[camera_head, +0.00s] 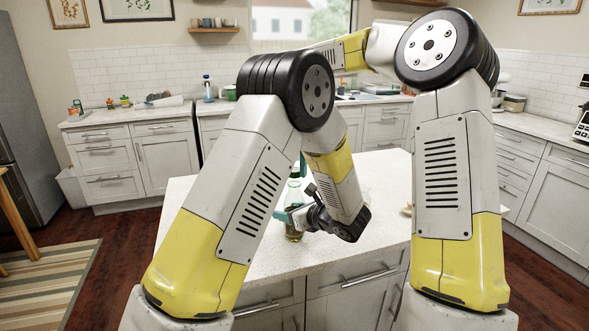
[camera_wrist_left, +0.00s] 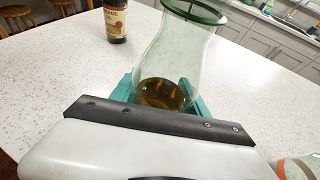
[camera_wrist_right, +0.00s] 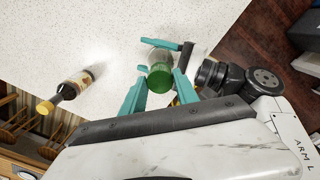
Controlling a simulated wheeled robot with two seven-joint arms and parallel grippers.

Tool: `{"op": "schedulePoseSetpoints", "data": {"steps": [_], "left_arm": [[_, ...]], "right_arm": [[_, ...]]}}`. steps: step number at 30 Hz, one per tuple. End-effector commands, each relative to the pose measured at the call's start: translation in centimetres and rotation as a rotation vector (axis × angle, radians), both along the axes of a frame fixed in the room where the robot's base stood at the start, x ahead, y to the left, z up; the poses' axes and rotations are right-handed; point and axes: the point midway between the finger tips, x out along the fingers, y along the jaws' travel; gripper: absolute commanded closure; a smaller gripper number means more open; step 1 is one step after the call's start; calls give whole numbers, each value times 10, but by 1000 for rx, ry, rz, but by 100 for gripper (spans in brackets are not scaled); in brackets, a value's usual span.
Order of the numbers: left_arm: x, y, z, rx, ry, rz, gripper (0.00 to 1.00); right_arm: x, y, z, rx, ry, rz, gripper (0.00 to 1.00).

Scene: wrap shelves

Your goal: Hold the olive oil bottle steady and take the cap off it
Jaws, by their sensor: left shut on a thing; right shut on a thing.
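The olive oil bottle (camera_head: 295,188) is clear glass with amber oil low inside. It stands upright on the white island. My left gripper (camera_head: 297,214) is shut on its lower part; in the left wrist view teal fingers sit on both sides of the bottle (camera_wrist_left: 172,62). The green cap (camera_wrist_right: 160,78) shows from above in the right wrist view. My right gripper (camera_wrist_right: 160,82) is shut on it from above, a finger on each side. My arm links hide much of this in the head view. I cannot tell whether the cap still touches the neck.
A dark labelled bottle with a yellow cap (camera_wrist_right: 71,89) is on the island (camera_head: 262,258), apart from my grippers; it also shows in the left wrist view (camera_wrist_left: 115,22). A glass item (camera_wrist_left: 298,168) is at that view's lower right corner. Wooden chairs (camera_wrist_right: 22,125) stand beyond the edge.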

Motion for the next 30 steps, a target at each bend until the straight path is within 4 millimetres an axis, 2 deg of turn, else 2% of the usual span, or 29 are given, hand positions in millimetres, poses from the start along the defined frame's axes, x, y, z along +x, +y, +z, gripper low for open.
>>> {"op": "schedulePoseSetpoints", "data": {"steps": [14, 24, 30], "left_arm": [[0, 0, 0, -1, -1, -1, 100], [0, 0, 0, -1, -1, -1, 100], [0, 0, 0, 0, -1, 0, 100]], "right_arm": [[0, 0, 6, 0, 0, 0, 100], [0, 1, 42, 2, -1, 0, 100], [0, 0, 46, 0, 1, 0, 100]]}}
